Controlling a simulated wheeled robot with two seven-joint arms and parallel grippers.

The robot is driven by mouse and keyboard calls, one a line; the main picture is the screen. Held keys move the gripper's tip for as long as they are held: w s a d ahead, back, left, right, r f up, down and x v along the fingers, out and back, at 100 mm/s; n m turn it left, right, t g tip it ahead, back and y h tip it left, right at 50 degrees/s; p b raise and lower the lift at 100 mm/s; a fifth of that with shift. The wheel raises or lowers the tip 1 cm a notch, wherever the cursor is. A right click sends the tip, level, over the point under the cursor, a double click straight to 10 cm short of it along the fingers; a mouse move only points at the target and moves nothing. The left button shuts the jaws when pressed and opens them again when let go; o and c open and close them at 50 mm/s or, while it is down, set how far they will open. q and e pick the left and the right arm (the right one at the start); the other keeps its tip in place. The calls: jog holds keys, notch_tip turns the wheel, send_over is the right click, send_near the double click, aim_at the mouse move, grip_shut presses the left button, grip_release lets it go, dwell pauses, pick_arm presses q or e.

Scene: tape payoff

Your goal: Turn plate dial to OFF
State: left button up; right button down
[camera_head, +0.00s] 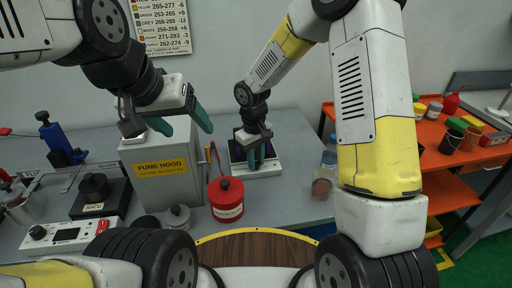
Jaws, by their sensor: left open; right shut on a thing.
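A white unit (66,236) with a small red display and a dark round dial (38,232) stands at the front left of the bench. A second white unit (262,171) with a dark upper panel stands at the middle of the bench. My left gripper (184,128) is open and empty above the grey fume hood box (163,174), away from both units.
A red lidded pot (226,199) and a small grey lidded pot (178,217) stand near the bench front. A black block (100,194) and a blue device (60,142) are at left. An orange cart (458,163) with cups stands at right.

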jog(key=shift+n, duration=0.6)
jog(key=c, duration=1.2)
grip_release()
jog(key=shift+c, duration=0.2)
jog(key=shift+r, duration=0.15)
notch_tip(320, 180, up, 8)
jog(key=shift+s+a+f, duration=0.1)
jog(key=shift+s+f, duration=0.05)
jog(key=shift+f, duration=0.05)
